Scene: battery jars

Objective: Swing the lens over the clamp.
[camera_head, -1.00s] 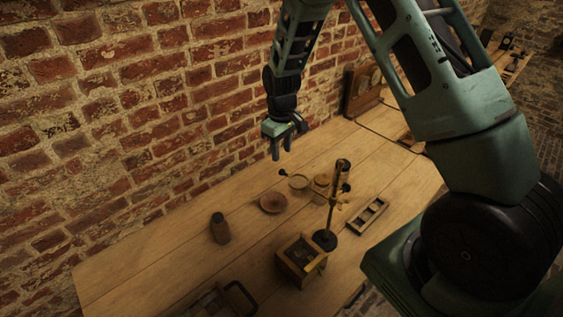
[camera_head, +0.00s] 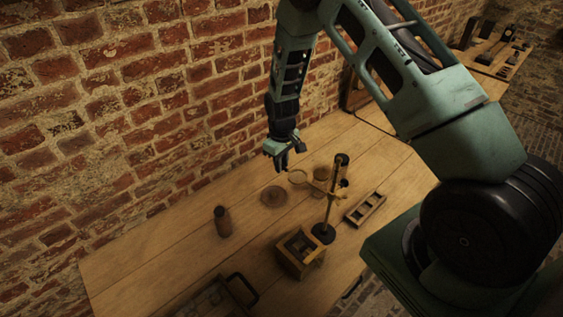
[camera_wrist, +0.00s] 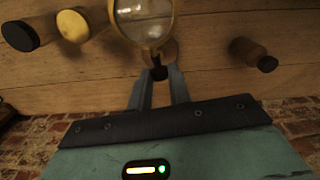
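The lens is a round glass in a brass ring (camera_head: 297,178), low over the bench beside the brass stand. It also shows large at the top of the wrist view (camera_wrist: 145,18), with a dark knob (camera_wrist: 159,73) on its near side. My gripper (camera_head: 283,169) is above the lens's left side, fingers pointing down. In the wrist view its two fingers stand apart with the knob seen between their tips; I cannot tell whether they touch it. The clamp seems to be the brass fitting (camera_head: 321,187) on the upright post, right of the lens; its detail is too small to read.
A dark round dish (camera_head: 273,196) and a dark jar (camera_head: 222,222) stand left. A wooden box (camera_head: 300,251) stands in front, and a slotted tray (camera_head: 366,209) lies right of the stand's black base (camera_head: 323,233). The brick wall rises close behind the bench.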

